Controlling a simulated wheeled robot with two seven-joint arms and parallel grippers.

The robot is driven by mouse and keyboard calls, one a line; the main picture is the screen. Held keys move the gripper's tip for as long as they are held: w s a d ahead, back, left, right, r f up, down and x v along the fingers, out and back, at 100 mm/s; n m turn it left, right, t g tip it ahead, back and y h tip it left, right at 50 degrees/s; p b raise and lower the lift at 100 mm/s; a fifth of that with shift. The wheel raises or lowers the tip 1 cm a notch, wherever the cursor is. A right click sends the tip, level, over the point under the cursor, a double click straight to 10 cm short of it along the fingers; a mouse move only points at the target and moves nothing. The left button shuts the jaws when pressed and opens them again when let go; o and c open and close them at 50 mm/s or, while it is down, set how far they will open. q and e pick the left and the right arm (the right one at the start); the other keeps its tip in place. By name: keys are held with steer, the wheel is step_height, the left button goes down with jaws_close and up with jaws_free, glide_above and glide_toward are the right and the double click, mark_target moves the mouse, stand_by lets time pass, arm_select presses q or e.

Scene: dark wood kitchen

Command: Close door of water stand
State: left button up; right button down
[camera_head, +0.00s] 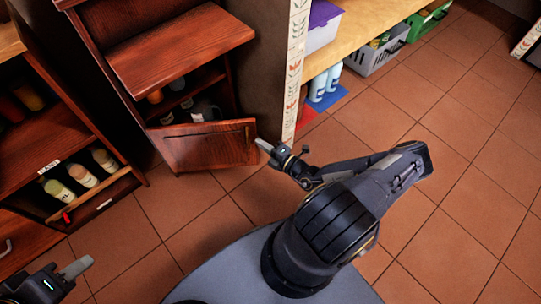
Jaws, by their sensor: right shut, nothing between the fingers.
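The water stand (180,50) is a reddish-brown wooden cabinet at the upper left of the head view. Its door (210,148) stands partly open, with its left edge by the cabinet and its free right edge out over the floor. Bottles and dark items show inside behind the door. My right gripper (262,144) is shut and empty, with its tips close to the door's free edge; whether they touch cannot be told. My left gripper (78,267) is at the lower left, away from the door, and its finger gap is not clear.
An open shelf with several bottles (82,175) stands left of the cabinet. A tiled post (294,75) and shelving with a grey basket (375,56) and blue-white bottles (318,86) are on the right. The tiled floor (440,140) is mostly clear.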

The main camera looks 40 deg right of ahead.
steer(key=shift+w+d, duration=0.5)
steer(key=shift+w, duration=0.4)
steer(key=w+d+b, duration=0.3)
steer(key=w+d, duration=0.1)
steer(key=w, duration=0.4)
steer(key=shift+w+d, duration=0.3)
steer(key=shift+w, duration=0.05)
